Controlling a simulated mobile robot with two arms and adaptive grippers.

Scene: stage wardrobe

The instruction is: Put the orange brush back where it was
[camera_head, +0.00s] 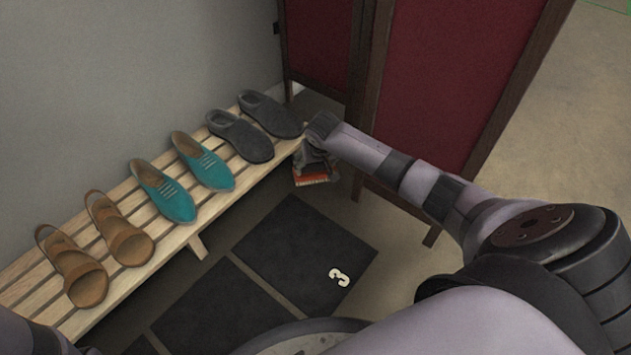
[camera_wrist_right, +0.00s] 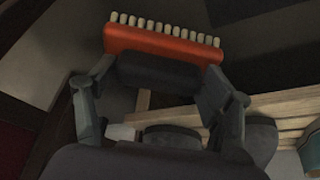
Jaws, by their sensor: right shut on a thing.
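The orange brush (camera_head: 312,179) is in my right gripper (camera_head: 318,157), which hangs just off the far right end of the slatted wooden bench (camera_head: 172,227). In the right wrist view the brush (camera_wrist_right: 165,44) shows an orange body with a row of pale bristle tufts facing away from the gripper. The fingers of my right gripper (camera_wrist_right: 158,80) stand on both sides of a dark block at the brush's near side. In the head view the brush is small and partly covered by the gripper. My left gripper is not in view.
The bench carries brown sandals (camera_head: 124,236), teal shoes (camera_head: 166,192) and dark grey clogs (camera_head: 240,138). A dark red folding screen (camera_head: 445,75) stands behind my right arm. Dark floor mats (camera_head: 295,248), one marked 3, lie in front of the bench.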

